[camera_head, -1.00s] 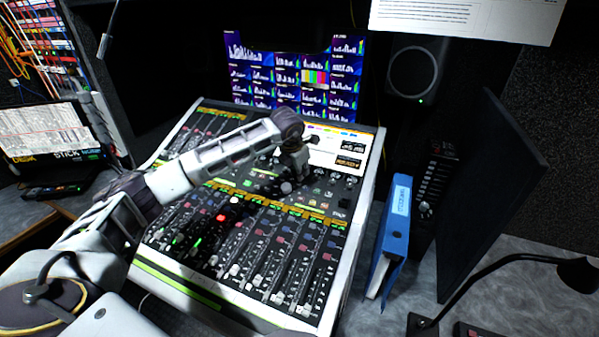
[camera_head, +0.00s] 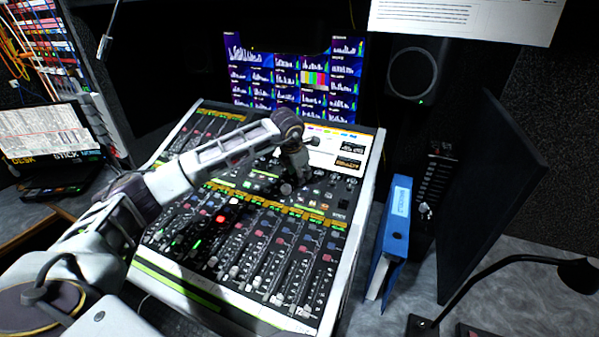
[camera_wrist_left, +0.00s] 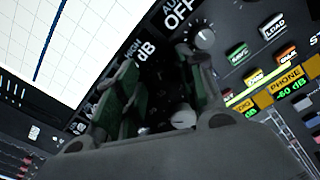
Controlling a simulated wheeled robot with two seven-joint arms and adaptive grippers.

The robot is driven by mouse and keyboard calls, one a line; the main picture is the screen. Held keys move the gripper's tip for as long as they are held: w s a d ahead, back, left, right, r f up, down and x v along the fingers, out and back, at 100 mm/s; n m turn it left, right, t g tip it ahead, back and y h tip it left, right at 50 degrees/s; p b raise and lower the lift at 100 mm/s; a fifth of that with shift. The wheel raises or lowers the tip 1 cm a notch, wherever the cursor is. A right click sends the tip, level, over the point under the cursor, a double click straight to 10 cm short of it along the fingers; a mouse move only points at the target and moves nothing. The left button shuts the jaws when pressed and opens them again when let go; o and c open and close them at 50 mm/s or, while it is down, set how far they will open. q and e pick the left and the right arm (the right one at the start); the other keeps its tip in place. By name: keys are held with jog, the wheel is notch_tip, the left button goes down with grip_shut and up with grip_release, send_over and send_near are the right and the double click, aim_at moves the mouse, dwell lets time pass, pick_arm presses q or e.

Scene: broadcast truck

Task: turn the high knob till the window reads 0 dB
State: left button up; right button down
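My left gripper (camera_head: 290,180) is over the upper right part of the mixing console (camera_head: 345,262). In the left wrist view, its two fingers (camera_wrist_left: 158,62) stand apart, with dark panel between them. A small window ending in "dB" (camera_wrist_left: 147,48) shows beside the left finger, under a partly hidden label; its number is covered. A round dark knob (camera_wrist_left: 205,38) lies just past the right fingertip, near a window reading "OFF" (camera_wrist_left: 180,14). A pale knob (camera_wrist_left: 183,119) shows lower between the fingers. I cannot tell which knob is the high one, or whether a finger touches any.
A blue binder (camera_head: 397,225) stands right of the console. A black speaker (camera_head: 412,72) and a lit screen (camera_head: 315,85) are behind. A desk lamp arm (camera_head: 490,275) is at front right. A "-60 dB" window (camera_wrist_left: 291,89) is right of the gripper.

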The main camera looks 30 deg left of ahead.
pick_arm(q)
jog(key=shift+s+r, duration=0.1)
jog(key=v, duration=1.1)
jog(key=shift+r, duration=0.4)
jog(key=shift+s+f, duration=0.1)
jog(key=shift+s, duration=0.05)
dwell(0.3)
